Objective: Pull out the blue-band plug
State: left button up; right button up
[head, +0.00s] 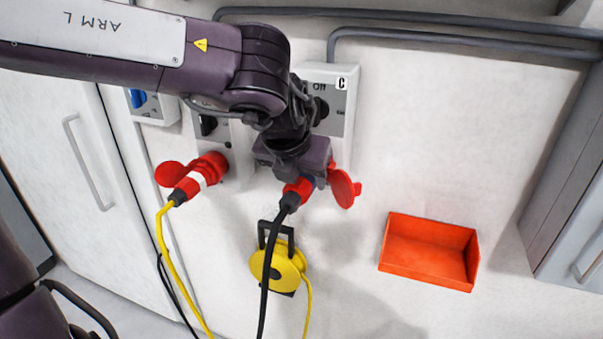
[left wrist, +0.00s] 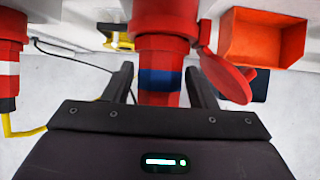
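The blue-band plug (left wrist: 160,95) is red with a blue ring and sits in a red socket (left wrist: 165,18) on the wall. In the head view the plug (head: 297,190) is partly hidden by my gripper, and a black cable hangs from it. The socket's round red lid (head: 343,188) stands open at its right side. My left gripper (left wrist: 160,88) is at the plug, one finger on each side. Narrow gaps show between the fingers and the plug, so it is open around it. My right gripper is not in view.
A white-band red plug (head: 194,183) with a yellow cable is in the socket to the left. A yellow cable reel (head: 278,265) is below. An open orange-red bin (head: 428,230) is on the right. Grey pipes (head: 430,18) run along the top.

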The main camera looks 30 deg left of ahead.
aim_at(293, 190)
pick_arm(q)
jog(key=c, duration=0.9)
jog(key=shift+s, duration=0.15)
jog(key=shift+s+d, duration=0.1)
jog(key=shift+s, duration=0.05)
jog(key=shift+s+d, duration=0.1)
jog(key=shift+s, duration=0.7)
jog(key=shift+s+d, duration=0.1)
jog(key=shift+s, duration=0.05)
jog(key=shift+s+d, duration=0.15)
jog(key=shift+s, duration=0.5)
jog(key=shift+s+d, duration=0.1)
jog(key=shift+s, duration=0.15)
